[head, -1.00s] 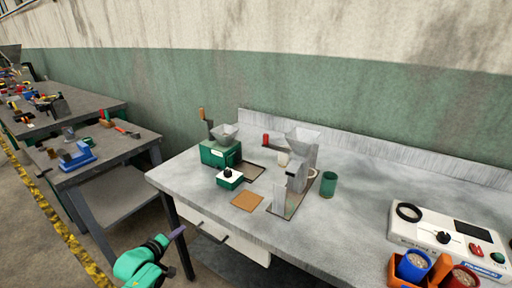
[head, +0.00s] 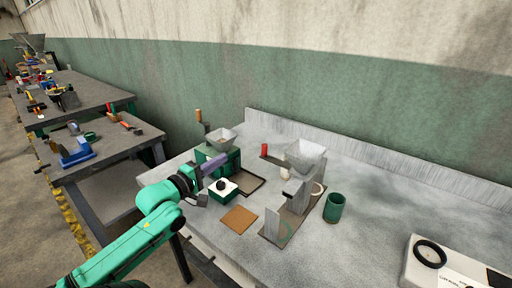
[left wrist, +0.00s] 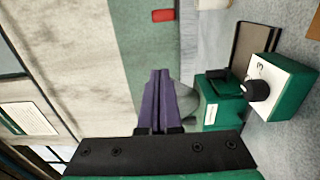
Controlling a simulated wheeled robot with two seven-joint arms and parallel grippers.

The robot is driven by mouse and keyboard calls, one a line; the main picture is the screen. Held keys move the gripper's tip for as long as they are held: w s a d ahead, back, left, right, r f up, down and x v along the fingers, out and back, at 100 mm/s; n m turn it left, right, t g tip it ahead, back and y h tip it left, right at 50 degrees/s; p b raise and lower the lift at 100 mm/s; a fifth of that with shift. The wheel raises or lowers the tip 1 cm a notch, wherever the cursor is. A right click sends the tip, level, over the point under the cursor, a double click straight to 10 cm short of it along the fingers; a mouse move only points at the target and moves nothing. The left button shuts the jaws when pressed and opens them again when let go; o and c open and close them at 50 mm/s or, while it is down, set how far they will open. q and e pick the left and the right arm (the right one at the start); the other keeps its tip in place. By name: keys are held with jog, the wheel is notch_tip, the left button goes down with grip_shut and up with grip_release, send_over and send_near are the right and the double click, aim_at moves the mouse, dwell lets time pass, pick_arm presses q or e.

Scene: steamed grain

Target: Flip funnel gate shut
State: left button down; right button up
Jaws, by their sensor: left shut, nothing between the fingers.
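The funnel (head: 305,155) is a grey hopper on a metal stand (head: 290,205) in the middle of the table. A flat dark bar with a red end (head: 264,150) reaches left from under it; it looks like the gate's lever. A red block, likely that same end, shows at the top of the left wrist view (left wrist: 163,15). My left gripper (head: 218,160) has purple fingers, shut and empty. It is in front of the green machine (head: 207,155), left of the funnel and apart from the red end. The shut fingers also show in the left wrist view (left wrist: 158,80). My right gripper is not in view.
The green machine has its own small hopper (head: 221,137) and an upright wooden handle (head: 198,115). Near it are a white-topped knob box (head: 222,194), a dark tray (head: 250,185) and a brown pad (head: 238,218). A green cup (head: 334,207) stands right of the stand.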

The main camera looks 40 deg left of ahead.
pick_arm(q)
jog(key=w+d+p, duration=0.3)
jog(key=w, duration=0.8)
jog(key=shift+w+d+f, duration=0.15)
jog(key=shift+w+d, duration=0.05)
jog(key=shift+d, duration=0.05)
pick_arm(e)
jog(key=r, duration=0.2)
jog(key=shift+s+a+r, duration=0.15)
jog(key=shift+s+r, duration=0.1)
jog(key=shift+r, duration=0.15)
